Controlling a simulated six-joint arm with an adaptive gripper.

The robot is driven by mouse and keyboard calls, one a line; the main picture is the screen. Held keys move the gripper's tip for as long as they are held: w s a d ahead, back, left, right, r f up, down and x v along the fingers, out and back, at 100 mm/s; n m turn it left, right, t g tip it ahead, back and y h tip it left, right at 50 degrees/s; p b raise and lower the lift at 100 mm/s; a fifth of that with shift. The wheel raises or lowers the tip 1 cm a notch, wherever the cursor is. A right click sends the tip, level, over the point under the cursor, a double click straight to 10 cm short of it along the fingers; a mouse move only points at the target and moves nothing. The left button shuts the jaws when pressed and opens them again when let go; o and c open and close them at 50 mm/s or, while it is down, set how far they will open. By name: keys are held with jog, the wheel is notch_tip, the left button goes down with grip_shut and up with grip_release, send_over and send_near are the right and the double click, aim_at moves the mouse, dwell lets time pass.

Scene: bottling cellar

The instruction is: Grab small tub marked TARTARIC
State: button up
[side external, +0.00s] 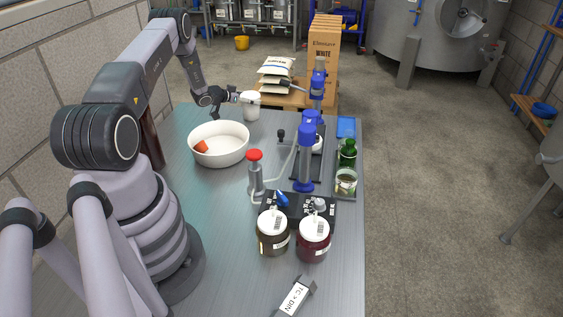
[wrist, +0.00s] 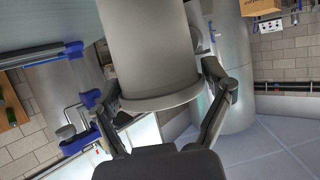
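A small white tub (side external: 251,107) is near the far end of the bench, beyond the white bowl. In the wrist view the tub (wrist: 152,50) looks grey, fills the upper middle, and its top is cut off. No marking can be read on it in either view. My gripper (side external: 239,98) is at the tub's left side in the side view. In the wrist view my gripper's fingers (wrist: 160,83) are spread, one on each side of the tub. I cannot tell whether the pads press on it.
A white bowl (side external: 219,146) with an orange-red thing (side external: 201,146) inside is close to the arm. Blue-topped devices (side external: 306,160), a red-topped bottle (side external: 255,175), green bottle (side external: 347,152) and two lidded jars (side external: 272,237) (side external: 314,241) crowd the right side. A labelled block (side external: 295,297) lies nearest.

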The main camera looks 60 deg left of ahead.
jog(key=c, duration=0.5)
jog(key=shift+r, duration=0.15)
